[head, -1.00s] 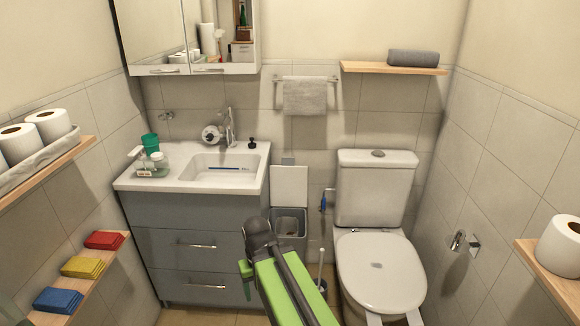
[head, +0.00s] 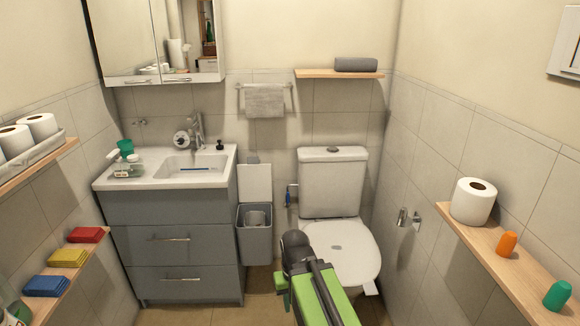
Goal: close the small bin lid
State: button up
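The small bin (head: 254,246) is a grey box on the floor between the vanity and the toilet. Its pale lid (head: 255,182) stands upright at the back, open, against the wall. Something light shows inside the bin. My arm, green and black, reaches in from the bottom of the head view, to the right of the bin and in front of the toilet. My gripper (head: 283,288) is at its far end, lower than the bin's rim and apart from the bin. The arm hides its fingers, so I cannot tell if they are open.
The grey vanity (head: 170,240) with its sink stands left of the bin. The white toilet (head: 340,240) is close on the right. Shelves line both side walls; the right one (head: 480,245) holds a paper roll. Bare floor (head: 190,316) lies in front of the vanity.

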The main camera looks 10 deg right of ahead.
aim_at(255, 184)
jog(key=k, duration=0.5)
jog(key=z, duration=0.2)
jog(key=i, duration=1.75)
jog(key=u, duration=1.35)
jog(key=i, duration=1.15)
jog(key=u, duration=0.2)
